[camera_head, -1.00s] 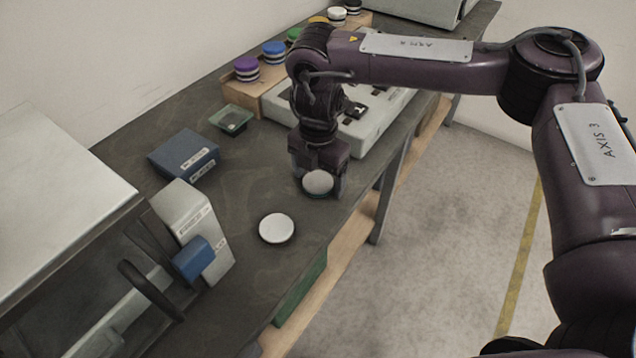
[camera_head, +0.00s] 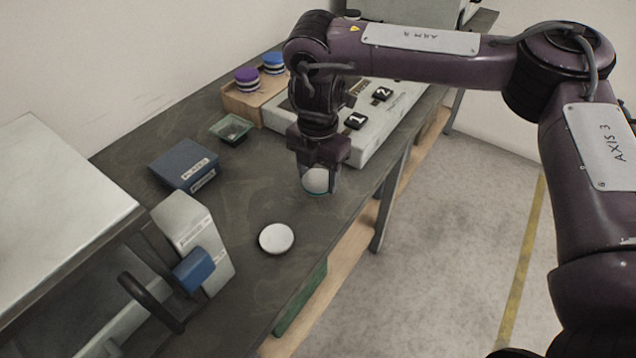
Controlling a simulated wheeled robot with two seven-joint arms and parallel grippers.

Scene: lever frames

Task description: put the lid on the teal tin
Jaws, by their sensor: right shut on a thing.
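My right gripper (camera_head: 318,170) points down over the bench, its fingers shut on a pale round piece (camera_head: 315,180). A thin teal edge shows at the bottom of this piece. I cannot tell whether the teal belongs to it or to a tin just beneath, nor whether it touches the bench. A flat white disc (camera_head: 276,238), lid-like, lies on the bench to the lower left of the gripper, apart from it. No separate teal tin stands clear in view. My left gripper is not in view.
A blue box (camera_head: 184,163), a green-rimmed tray (camera_head: 231,130) and an upright pale box (camera_head: 195,237) with a blue part stand to the left. A grey panel (camera_head: 400,105) and a wooden rack (camera_head: 240,102) with coloured knobs lie behind. The bench's front edge is close on the right.

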